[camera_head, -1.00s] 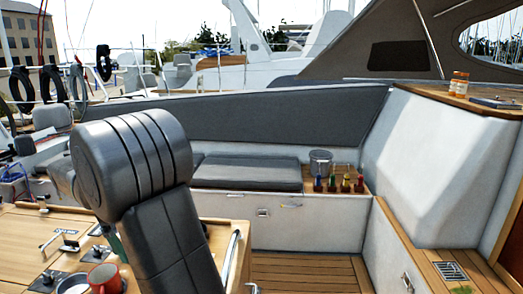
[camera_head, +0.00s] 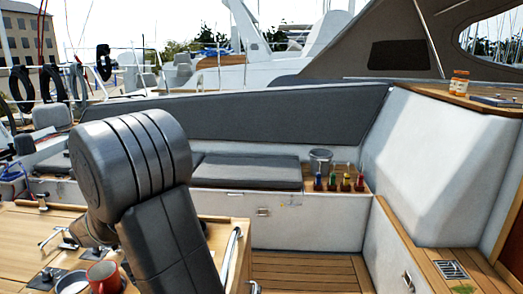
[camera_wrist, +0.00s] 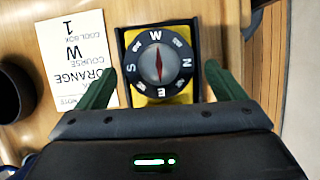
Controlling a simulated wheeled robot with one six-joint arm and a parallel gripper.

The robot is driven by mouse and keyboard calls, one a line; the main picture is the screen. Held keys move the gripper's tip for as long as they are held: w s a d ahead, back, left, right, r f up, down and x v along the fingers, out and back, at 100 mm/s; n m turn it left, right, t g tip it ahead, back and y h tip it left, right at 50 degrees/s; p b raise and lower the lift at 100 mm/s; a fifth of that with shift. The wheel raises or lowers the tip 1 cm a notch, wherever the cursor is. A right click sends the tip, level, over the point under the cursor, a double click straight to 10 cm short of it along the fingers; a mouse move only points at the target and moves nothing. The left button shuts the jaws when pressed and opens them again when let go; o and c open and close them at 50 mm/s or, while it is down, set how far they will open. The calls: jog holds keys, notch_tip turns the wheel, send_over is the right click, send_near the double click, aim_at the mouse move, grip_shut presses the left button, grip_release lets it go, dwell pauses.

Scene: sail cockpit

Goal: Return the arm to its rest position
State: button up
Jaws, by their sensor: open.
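My arm (camera_head: 135,170) stands in the foreground of the head view, its thick dark links bent over the wooden table. My gripper is hidden behind the arm there. In the wrist view my gripper (camera_wrist: 160,70) is open, with one dark green finger on each side of a compass (camera_wrist: 157,62). The compass has a black dial with white letters, a red needle and a yellow base. Both fingers look apart from it; its distance below them is hard to judge.
A printed card (camera_wrist: 75,62) and a dark round cup (camera_wrist: 14,92) lie beside the compass. A red mug (camera_head: 103,277) and metal fittings stand on the wooden table (camera_head: 30,222). Several coloured bottles (camera_head: 340,182) stand by the grey seat (camera_head: 247,172). The cockpit floor (camera_head: 305,272) is clear.

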jog(key=n+b, duration=0.1)
jog(key=n, duration=0.1)
jog(key=n+t+b, duration=0.1)
jog(key=n+b, duration=0.1)
jog(key=s+n+t+b, duration=0.1)
jog(key=n+b, duration=0.1)
jog(key=shift+d+f, duration=0.1)
jog(key=shift+f, duration=0.15)
jog(key=p+v, duration=0.1)
jog(key=v, duration=1.1)
jog(key=shift+s+r+n+t, duration=0.25)
jog(key=shift+r+n+t, duration=0.05)
jog(key=shift+r, duration=0.05)
jog(key=shift+d, duration=0.2)
